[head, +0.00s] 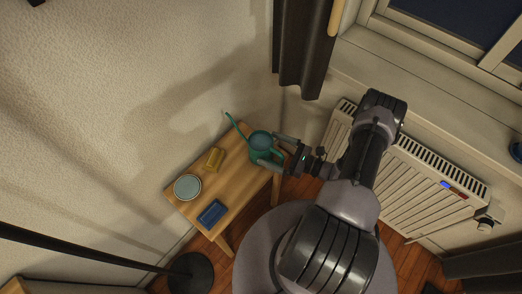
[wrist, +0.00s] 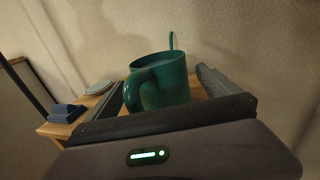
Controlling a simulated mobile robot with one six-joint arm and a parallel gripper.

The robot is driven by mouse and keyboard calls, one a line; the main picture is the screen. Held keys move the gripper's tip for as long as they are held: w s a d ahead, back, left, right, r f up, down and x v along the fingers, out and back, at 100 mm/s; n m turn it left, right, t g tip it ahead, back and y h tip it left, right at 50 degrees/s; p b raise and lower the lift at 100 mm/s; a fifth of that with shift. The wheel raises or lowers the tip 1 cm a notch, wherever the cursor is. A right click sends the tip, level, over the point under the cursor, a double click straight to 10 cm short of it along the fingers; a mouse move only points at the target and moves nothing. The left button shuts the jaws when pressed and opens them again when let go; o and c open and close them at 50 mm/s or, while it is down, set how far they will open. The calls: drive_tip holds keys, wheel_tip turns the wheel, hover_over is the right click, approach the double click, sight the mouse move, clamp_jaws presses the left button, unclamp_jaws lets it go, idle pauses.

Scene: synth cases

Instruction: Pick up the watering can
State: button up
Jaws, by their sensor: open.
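The green watering can (head: 262,147) stands upright on the far right end of a small wooden table (head: 235,187), its thin spout pointing to the upper left. In the wrist view the watering can (wrist: 160,82) is straight ahead, with its handle facing me. My gripper (head: 272,150) is open, with one finger on each side of the can near its handle. In the wrist view the gripper's fingers (wrist: 160,95) flank the can. I cannot tell whether either finger touches it.
A yellow object (head: 214,159), a pale round dish (head: 187,187) and a blue object (head: 212,213) sit on the table, left of the can. A white radiator (head: 420,185) is at right under the window. A dark curtain (head: 302,50) hangs behind. A black lamp-like base (head: 191,272) stands on the floor.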

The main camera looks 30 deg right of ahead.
drive_tip(key=shift+x, duration=1.15)
drive_tip(key=c, duration=2.1)
drive_tip(key=shift+o, duration=0.2)
